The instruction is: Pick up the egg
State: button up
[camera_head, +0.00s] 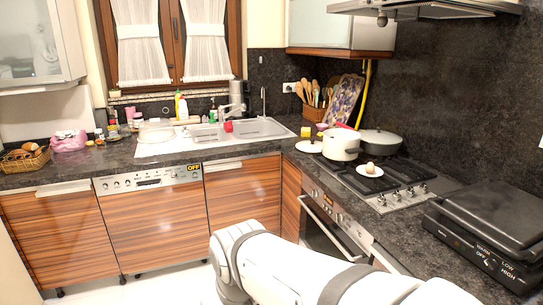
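A small, pale brown egg (370,167) sits on a white plate (361,173), which rests over the front part of the black stove top (404,172). The egg is right of and in front of a white pot (341,146). My white arm reaches across the bottom of the view, below the counter edge, and runs out of the frame at the bottom. My gripper does not show, so its opening and its distance from the egg cannot be seen.
A black electric grill (492,226) fills the right counter. A dark lidded pan (380,143) stands behind the egg. A white lid or plate (309,147) lies left of the pot. The oven (328,229) is below the stove. The sink (240,130) is at the back.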

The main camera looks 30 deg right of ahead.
aim_at(370, 168)
jog(key=u, duration=0.05)
jog(key=i, duration=2.5)
jog(key=z, duration=3.4)
jog(key=i, duration=1)
jog(key=u, duration=0.05)
